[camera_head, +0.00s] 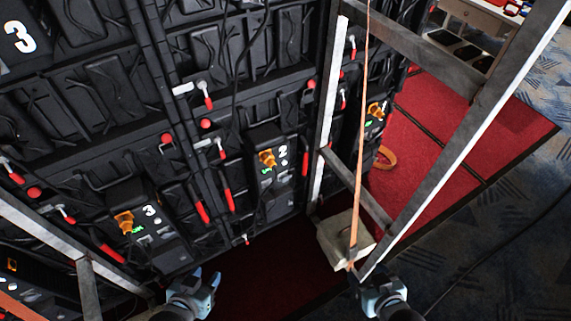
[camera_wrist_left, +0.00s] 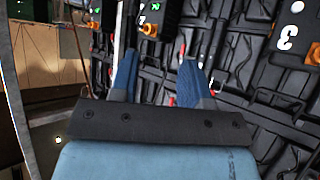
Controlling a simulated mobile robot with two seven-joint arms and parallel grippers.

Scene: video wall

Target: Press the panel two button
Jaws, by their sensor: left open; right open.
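Panel two (camera_head: 270,180), marked with a white 2, is a black box low on the video wall's back, with an orange connector (camera_head: 267,158), a small green light and small pale spots below the number. I cannot tell which spot is the button. In the left wrist view its number (camera_wrist_left: 155,5) and orange connector (camera_wrist_left: 149,30) show at the top, beyond the fingers. My left gripper (camera_head: 205,279) is open and empty, low in front of the wall and apart from the panel; its blue fingers (camera_wrist_left: 158,62) are spread. My right gripper (camera_head: 381,283) is open and empty near the metal frame.
Panel three (camera_head: 157,232) is at lower left of panel two. A metal frame (camera_head: 435,150) with an orange strap (camera_head: 361,130) and a pale weight block (camera_head: 344,238) stands to the right. Red-handled latches (camera_head: 228,200) and cables line the wall. Red floor (camera_head: 435,140) lies beyond the frame.

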